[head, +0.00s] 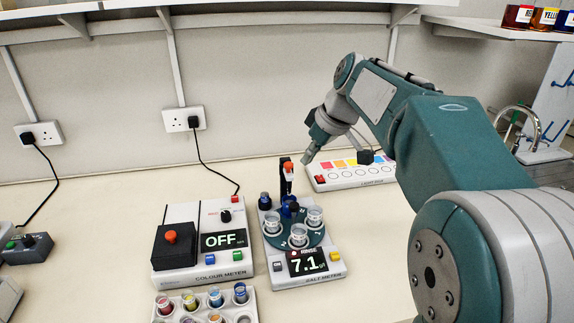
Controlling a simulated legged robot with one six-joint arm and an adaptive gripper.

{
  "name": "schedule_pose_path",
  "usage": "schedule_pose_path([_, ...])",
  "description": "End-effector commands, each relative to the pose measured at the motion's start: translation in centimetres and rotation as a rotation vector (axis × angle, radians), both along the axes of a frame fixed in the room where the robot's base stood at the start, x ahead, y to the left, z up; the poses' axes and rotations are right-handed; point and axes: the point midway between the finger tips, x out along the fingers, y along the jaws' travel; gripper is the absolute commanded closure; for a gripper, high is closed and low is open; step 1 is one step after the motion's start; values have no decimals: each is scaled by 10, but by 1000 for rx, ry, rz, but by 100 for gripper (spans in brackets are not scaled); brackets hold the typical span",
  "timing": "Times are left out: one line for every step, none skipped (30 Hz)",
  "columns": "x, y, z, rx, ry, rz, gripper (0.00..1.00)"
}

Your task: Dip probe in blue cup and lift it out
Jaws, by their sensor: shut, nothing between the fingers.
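The salt meter (283,277) stands mid-bench, its display reading 7.1. Its teal round platform (285,240) carries several clear cups, such as the right one (314,217) and the left one (272,221). A dark blue part (291,209) shows between them; I cannot tell whether it is a blue cup. A dark upright with a red top (288,167) rises behind the platform, apparently the probe holder; its lower end is hard to make out. My gripper (306,159) is shut and empty, pointing down just right of the red top, apparently apart from it.
A colour meter (203,272) reading OFF stands left of the salt meter. A rack of coloured vials (246,310) sits in front. A light box (349,181) lies behind right, near my arm.

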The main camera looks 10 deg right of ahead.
Motion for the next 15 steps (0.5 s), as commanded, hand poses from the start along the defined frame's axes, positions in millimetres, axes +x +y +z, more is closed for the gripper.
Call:
schedule_pose_path([10,-2,-2,6,-3,20,100])
schedule_pose_path([14,-3,-2,8,-6,35,100])
schedule_pose_path([20,-5,-3,15,-9,55,100])
schedule_pose_path([25,-6,-3,17,-12,69,100])
schedule_pose_path([30,-7,-4,20,-16,84,100])
schedule_pose_path([36,-9,-5,25,-22,102,100])
schedule_pose_path([41,-10,-5,30,-25,117,100])
schedule_pose_path([45,-11,-7,33,-29,132,100])
schedule_pose_path([52,-13,-7,37,-35,151,100])
schedule_pose_path([56,-14,-9,41,-40,166,100])
schedule_pose_path([60,-15,-10,46,-44,181,100])
schedule_pose_path([66,-17,-11,50,-50,201,100])
schedule_pose_path([71,-18,-13,53,-55,216,100])
schedule_pose_path([75,-19,-14,58,-61,229,100])
schedule_pose_path([80,-21,-16,63,-67,250,100])
